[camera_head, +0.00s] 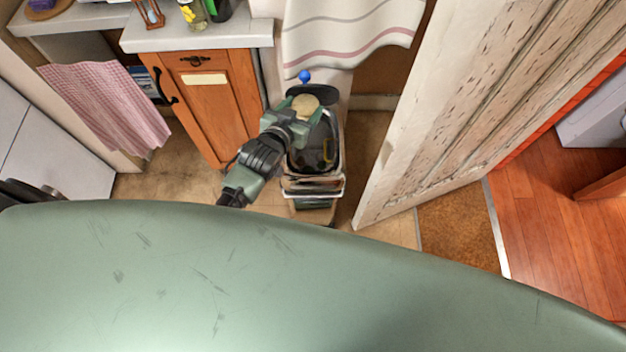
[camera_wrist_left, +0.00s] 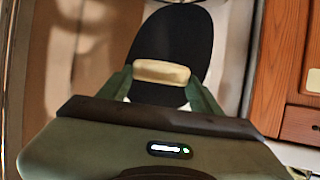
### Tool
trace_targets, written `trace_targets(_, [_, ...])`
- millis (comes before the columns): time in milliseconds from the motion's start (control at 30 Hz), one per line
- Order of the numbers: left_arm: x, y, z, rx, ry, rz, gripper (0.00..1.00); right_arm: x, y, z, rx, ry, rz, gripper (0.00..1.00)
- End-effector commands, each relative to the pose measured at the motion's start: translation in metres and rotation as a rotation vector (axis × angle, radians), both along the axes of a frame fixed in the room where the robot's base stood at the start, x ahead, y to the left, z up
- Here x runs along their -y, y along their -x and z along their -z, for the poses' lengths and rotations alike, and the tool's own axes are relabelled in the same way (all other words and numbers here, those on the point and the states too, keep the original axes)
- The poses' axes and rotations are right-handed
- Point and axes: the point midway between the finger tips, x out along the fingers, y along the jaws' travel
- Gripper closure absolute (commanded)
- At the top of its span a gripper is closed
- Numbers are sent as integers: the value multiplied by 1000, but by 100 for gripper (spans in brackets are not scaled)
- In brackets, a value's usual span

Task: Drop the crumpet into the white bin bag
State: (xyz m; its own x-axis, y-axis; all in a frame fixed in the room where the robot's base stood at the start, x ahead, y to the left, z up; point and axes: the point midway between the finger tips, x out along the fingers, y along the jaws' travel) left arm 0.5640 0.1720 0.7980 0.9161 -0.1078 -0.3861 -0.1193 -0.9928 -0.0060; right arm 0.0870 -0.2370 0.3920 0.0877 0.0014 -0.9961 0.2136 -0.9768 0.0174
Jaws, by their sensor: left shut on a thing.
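My left gripper (camera_head: 305,105) is shut on the crumpet (camera_head: 304,102), a pale tan round piece. In the left wrist view the crumpet (camera_wrist_left: 161,73) sits between the two green fingers, seen edge-on. In the head view the gripper and crumpet appear over the back part of an open bin. The bin's pale, whitish rim (camera_head: 313,187) shows at its front, and its inside is dark. I cannot clearly make out the white bag itself. My right gripper is not in view.
A black oval lid (camera_wrist_left: 172,35) lies beyond the crumpet in the wrist view. A wooden cabinet (camera_head: 208,98) stands left of the bin, and a worn white door (camera_head: 470,110) stands to its right. A striped cloth (camera_head: 345,35) hangs behind.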

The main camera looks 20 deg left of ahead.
Motion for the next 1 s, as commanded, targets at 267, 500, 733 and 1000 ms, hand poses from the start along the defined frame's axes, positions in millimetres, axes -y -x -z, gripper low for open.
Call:
trace_targets(267, [-2,-14,30,2,7,6,82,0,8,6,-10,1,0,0])
trace_targets(500, [-2,-14,48,2,7,7,82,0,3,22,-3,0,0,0])
trace_targets(733, [-2,-14,76,2,7,7,82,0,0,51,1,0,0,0])
trace_targets(1000, [-2,-14,91,2,7,7,82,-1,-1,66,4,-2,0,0])
